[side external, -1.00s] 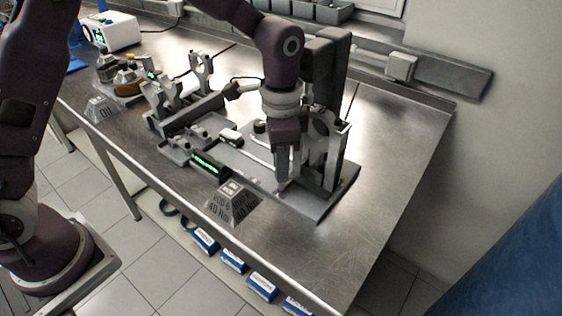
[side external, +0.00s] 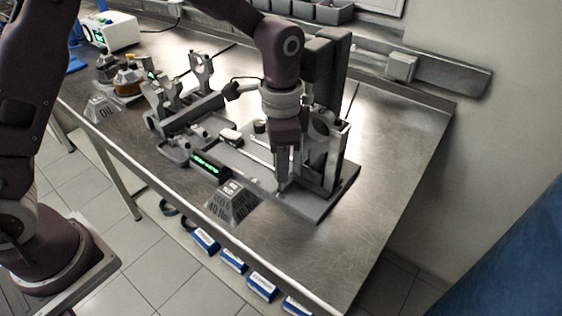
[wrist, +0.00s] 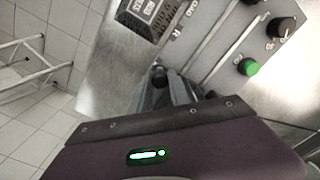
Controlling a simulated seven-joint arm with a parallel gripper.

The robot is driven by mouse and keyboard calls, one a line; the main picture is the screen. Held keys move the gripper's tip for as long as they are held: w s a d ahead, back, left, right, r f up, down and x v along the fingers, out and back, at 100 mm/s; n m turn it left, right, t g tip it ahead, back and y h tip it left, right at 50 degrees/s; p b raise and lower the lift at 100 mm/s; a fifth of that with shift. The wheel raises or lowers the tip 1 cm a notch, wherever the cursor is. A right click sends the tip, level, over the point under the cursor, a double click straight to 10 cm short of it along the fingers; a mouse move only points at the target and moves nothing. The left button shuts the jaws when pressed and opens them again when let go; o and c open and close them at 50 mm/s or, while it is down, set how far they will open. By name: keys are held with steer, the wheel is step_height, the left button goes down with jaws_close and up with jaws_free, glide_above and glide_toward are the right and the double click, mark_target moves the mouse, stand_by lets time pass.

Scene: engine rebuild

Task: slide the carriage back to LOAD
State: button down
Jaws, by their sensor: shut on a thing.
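My gripper (side external: 283,178) points down over the front of the grey machine plate (side external: 312,208), left of the upright posts. In the wrist view my gripper (wrist: 168,90) is shut on a small dark knob (wrist: 158,76), which looks like the carriage's handle. The grey carriage with a round opening (side external: 322,124) seems to stand behind my gripper among the posts; my arm hides part of it. Partial lettering that may read LOAD (wrist: 193,9) shows on the plate beside a straight slot. I cannot tell how far the carriage is from that mark.
A grey block marked 40 Nm (side external: 232,204) stands at the plate's front edge, beside a lit green display (side external: 208,166). The bench (side external: 385,150) is clear to the right.

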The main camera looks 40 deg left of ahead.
steer(key=shift+a, duration=0.15)
steer(key=a, duration=1.5)
steer(key=shift+a+r, duration=0.1)
steer(key=shift+a, duration=0.3)
steer(key=c, duration=1.5)
jaws_free()
steer(key=o, duration=0.3)
step_height(320, 180, up, 7)
